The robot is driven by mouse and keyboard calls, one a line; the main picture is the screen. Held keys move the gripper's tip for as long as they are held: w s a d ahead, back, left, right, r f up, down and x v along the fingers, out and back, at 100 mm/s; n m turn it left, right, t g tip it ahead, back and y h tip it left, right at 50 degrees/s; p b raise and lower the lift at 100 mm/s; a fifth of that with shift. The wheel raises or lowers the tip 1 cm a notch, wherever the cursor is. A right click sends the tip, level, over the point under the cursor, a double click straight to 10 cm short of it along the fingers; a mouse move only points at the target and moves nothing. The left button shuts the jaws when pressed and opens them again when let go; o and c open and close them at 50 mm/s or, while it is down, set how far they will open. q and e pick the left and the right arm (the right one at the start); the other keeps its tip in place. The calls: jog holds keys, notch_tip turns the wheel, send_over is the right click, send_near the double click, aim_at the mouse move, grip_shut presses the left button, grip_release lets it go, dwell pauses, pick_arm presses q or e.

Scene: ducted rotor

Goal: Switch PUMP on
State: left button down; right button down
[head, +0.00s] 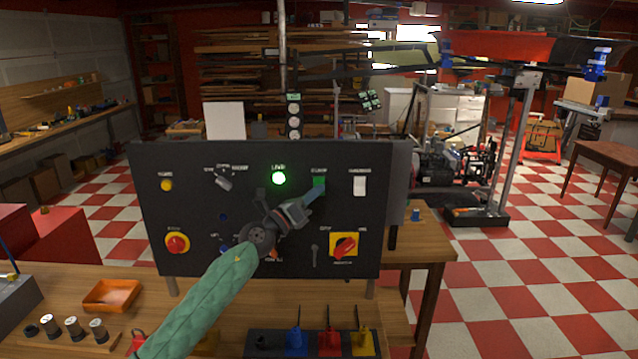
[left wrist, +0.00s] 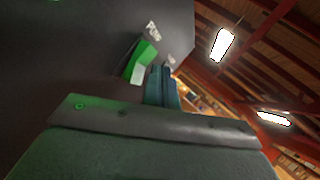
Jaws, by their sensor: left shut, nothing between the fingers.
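A black control panel (head: 200,240) stands upright on the wooden bench. A green rocker switch (head: 319,182) sits in its upper right part, under a small label too blurred to read in the head view. In the left wrist view the rocker (left wrist: 138,62) shows a green part and a paler, brighter part, with a label beside it that seems to read PUMP. My left gripper (head: 314,193) is shut and empty, its fingertips just below the rocker. In the left wrist view its fingers (left wrist: 161,75) are right beside the rocker; whether they touch it I cannot tell.
A round green lamp (head: 279,178) glows left of the rocker. A white switch (head: 360,186), a yellow-plated red rotary knob (head: 344,246) and a red button (head: 177,243) are also on the panel. An orange tray (head: 111,296) lies on the bench.

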pick_arm(q)
jog(key=shift+s+f, duration=0.2)
jog(key=shift+s, duration=0.2)
pick_arm(e)
jog(key=shift+a+r, duration=0.2)
jog(key=shift+a, duration=0.4)
pick_arm(q)
jog(key=s, duration=0.1)
jog(key=s+f+p, duration=0.1)
jog(key=s, duration=0.1)
jog(key=s+f, duration=0.1)
jog(key=shift+s, duration=0.3)
pick_arm(e)
jog(key=shift+d+r, duration=0.3)
jog(key=shift+r, duration=0.35)
